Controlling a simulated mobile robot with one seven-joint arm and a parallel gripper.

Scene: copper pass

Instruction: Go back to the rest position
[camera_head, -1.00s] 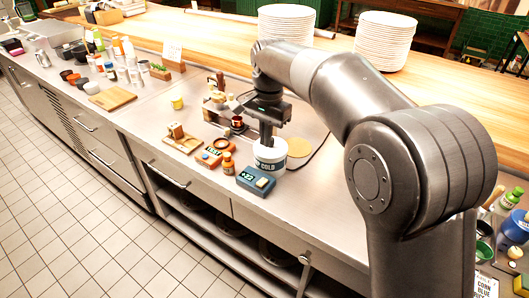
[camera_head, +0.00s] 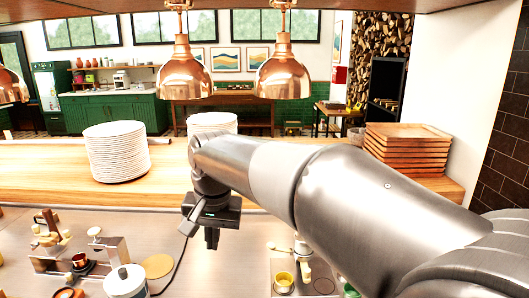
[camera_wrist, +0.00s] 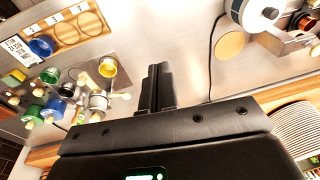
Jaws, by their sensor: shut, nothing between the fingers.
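My gripper (camera_head: 212,238) is raised above the steel counter (camera_head: 215,275) in the head view, in front of the wooden ledge. In the wrist view my gripper (camera_wrist: 157,85) shows its two dark fingers pressed together with nothing between them. It touches no object that I can see. The arm reaches in from the right of the head view and covers much of the ledge's right part.
A white tub (camera_head: 126,281) and a metal stand (camera_head: 75,262) are at left on the counter. A yellow cup (camera_head: 284,281) stands right. Plate stacks (camera_head: 117,152) and wooden trays (camera_head: 407,150) stand on the ledge (camera_head: 50,165). Copper lamps (camera_head: 187,72) hang above.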

